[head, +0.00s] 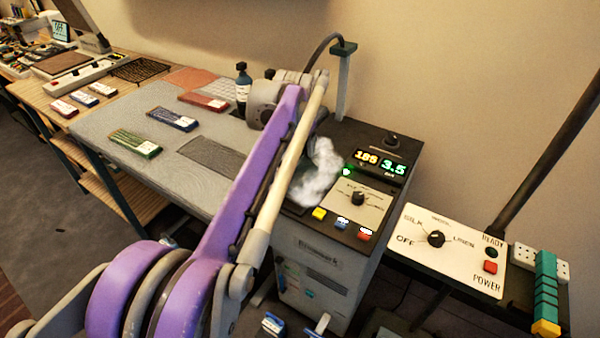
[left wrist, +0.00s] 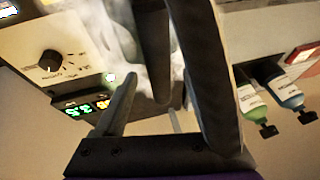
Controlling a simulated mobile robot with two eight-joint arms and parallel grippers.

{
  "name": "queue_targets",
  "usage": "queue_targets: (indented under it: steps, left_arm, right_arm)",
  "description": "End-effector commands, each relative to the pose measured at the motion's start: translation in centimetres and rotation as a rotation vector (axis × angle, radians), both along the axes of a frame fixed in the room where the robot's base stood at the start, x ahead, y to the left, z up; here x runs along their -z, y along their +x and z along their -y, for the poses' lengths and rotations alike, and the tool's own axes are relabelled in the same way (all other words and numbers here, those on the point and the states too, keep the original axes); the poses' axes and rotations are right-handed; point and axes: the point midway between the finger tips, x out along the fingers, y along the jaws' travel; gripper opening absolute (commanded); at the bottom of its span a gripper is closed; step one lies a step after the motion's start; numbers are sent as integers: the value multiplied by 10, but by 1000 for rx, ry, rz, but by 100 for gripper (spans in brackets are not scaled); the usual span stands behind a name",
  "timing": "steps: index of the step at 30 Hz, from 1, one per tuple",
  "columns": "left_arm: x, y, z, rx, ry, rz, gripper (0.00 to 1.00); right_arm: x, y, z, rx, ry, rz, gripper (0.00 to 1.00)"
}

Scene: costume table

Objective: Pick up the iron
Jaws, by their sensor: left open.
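My left arm, purple, reaches across the head view over the grey table to the edge of the steam station (head: 330,250). It hides its own fingers and most of what lies beneath them. In the left wrist view my left gripper (left wrist: 160,75) is open. A dark rounded bar (left wrist: 153,45) stands between its fingers; it looks like the iron's handle, but I cannot tell whether the fingers touch it. The rest of the iron is not clearly visible. White steam (head: 318,172) rises beside the arm. My right gripper is not in view.
The station has a lit display (head: 380,165) and a knob. A white control box (head: 450,245) stands at the right. A post with a hose (head: 343,80) rises behind.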

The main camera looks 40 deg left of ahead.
Motion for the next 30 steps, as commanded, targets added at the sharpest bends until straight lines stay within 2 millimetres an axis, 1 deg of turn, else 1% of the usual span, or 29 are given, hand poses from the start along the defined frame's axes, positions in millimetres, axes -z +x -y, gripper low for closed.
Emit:
queue_targets:
  steps: [1, 5, 12, 14, 15, 20, 24, 25, 30]
  left_arm:
    - [10, 3, -1, 1, 0, 0, 73]
    - [25, 9, -5, 0, 0, 0, 73]
    - [27, 10, -6, 0, 0, 0, 73]
    - [27, 10, -6, 0, 0, 0, 64]
    - [27, 10, -6, 0, 0, 0, 57]
    - [27, 10, -6, 0, 0, 0, 28]
    - [27, 10, -6, 0, 0, 0, 3]
    - [27, 10, -6, 0, 0, 0, 0]
    - [27, 10, -6, 0, 0, 0, 0]
  right_arm:
    - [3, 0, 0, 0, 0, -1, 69]
    - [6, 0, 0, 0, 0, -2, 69]
    - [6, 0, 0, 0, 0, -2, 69]
    - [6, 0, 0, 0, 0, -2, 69]
    - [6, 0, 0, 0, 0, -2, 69]
    - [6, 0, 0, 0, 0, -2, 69]
    - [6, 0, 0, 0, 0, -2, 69]
    - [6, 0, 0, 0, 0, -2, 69]
    - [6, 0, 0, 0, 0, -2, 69]
